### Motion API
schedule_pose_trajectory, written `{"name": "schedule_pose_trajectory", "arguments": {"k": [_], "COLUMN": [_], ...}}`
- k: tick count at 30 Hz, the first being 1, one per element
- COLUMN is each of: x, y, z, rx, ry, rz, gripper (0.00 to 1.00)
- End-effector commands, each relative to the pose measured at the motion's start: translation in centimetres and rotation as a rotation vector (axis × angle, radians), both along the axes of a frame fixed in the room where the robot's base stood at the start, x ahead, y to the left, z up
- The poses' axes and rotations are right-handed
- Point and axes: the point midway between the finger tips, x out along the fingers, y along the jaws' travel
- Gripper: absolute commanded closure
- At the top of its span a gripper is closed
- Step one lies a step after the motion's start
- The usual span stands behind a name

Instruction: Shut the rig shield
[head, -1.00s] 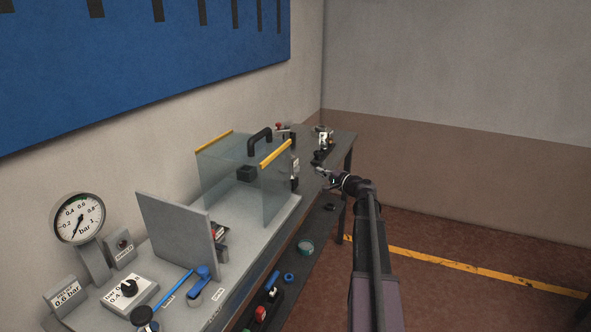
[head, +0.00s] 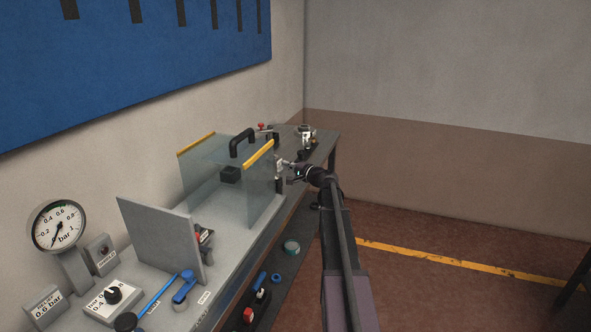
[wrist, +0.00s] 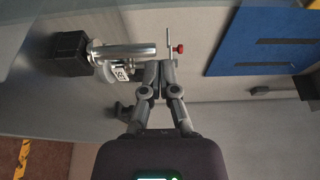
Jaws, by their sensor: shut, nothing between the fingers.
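The rig shield (head: 256,189) is a clear-panelled guard with yellow top edges and a black arched handle (head: 242,141), standing on the grey bench rig. Whether it is open or shut is hard to tell. A black block (head: 230,175) shows through its clear panel. My gripper (head: 285,166) is just right of the shield's right-hand panel, below handle height; I cannot tell whether it touches. In the wrist view my gripper (wrist: 158,66) has its fingers together and empty, beside a metal cylinder (wrist: 128,52) joined to a black block (wrist: 69,54).
A grey upright plate (head: 160,240), a pressure gauge (head: 58,226) and a blue-handled valve (head: 184,286) stand nearer on the bench. A red knob (wrist: 179,49) is close to my fingertips. Loose parts lie on the lower shelf.

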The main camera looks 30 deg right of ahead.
Motion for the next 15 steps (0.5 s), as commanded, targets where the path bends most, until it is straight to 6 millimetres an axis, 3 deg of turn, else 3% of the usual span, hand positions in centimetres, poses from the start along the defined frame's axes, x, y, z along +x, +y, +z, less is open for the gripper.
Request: {"name": "schedule_pose_trajectory", "arguments": {"k": [4,7,15], "x": [2.1,0.5,-0.7], "y": [0.8,2.1,3.5], "z": [0.0,0.0,0.0], "rx": [0.000,0.000,0.000], "ry": [0.000,0.000,0.000], "rz": [0.002,0.000,-0.001], "gripper": [1.00,1.00,1.00]}}
